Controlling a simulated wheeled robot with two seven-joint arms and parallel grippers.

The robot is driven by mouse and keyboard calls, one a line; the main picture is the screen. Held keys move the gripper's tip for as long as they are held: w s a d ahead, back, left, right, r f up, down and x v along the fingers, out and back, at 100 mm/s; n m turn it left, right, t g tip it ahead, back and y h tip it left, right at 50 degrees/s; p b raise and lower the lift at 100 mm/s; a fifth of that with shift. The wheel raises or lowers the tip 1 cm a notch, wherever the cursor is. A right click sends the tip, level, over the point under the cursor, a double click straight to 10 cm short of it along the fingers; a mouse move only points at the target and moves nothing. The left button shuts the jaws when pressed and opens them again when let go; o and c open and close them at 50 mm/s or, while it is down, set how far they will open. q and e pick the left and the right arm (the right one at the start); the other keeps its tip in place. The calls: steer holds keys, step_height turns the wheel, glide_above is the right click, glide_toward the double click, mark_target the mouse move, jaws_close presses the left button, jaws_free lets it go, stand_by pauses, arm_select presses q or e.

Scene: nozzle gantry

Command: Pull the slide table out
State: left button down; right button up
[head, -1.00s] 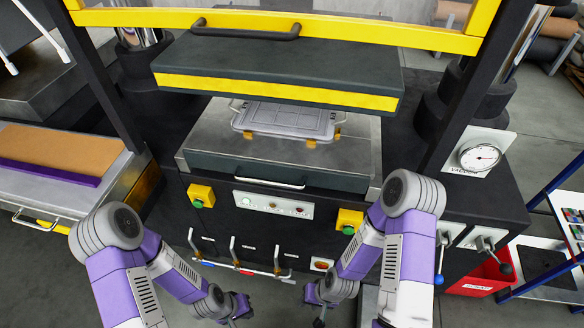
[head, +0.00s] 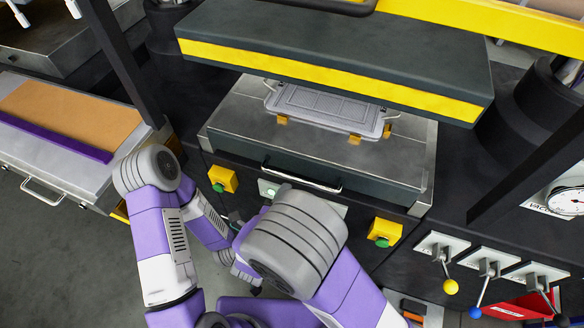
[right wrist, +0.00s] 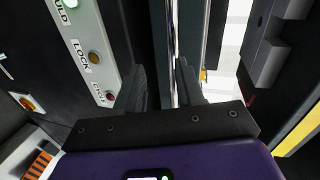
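The slide table (head: 232,110) is a grey metal slab with a dark front, lying in the press under the raised upper platen. A pale tray-like mould (head: 325,108) sits on it on yellow blocks. Its bar handle (head: 300,180) runs along the front; my right arm comes close below it in the head view. In the right wrist view my right gripper (right wrist: 160,78) has its two dark fingers apart, beside the press front. A bright upright strip shows between them; I cannot tell whether it is the handle.
Yellow button boxes (head: 222,178) (head: 384,232) flank the table front. Levers with coloured knobs (head: 451,287) stand at the right. A side table (head: 60,150) with a brown sheet is at the left. Labelled lamps (right wrist: 96,57) lie left of my right fingers. Floor at lower left is clear.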

mark_target(291, 176)
steer(key=shift+m, duration=0.6)
steer(key=shift+w+d, duration=0.25)
steer(key=shift+w, duration=0.8)
steer(key=shift+w+d, duration=0.3)
steer(key=shift+w, duration=0.8)
steer(key=shift+w+d, duration=0.25)
steer(key=shift+w, duration=0.8)
jaws_close()
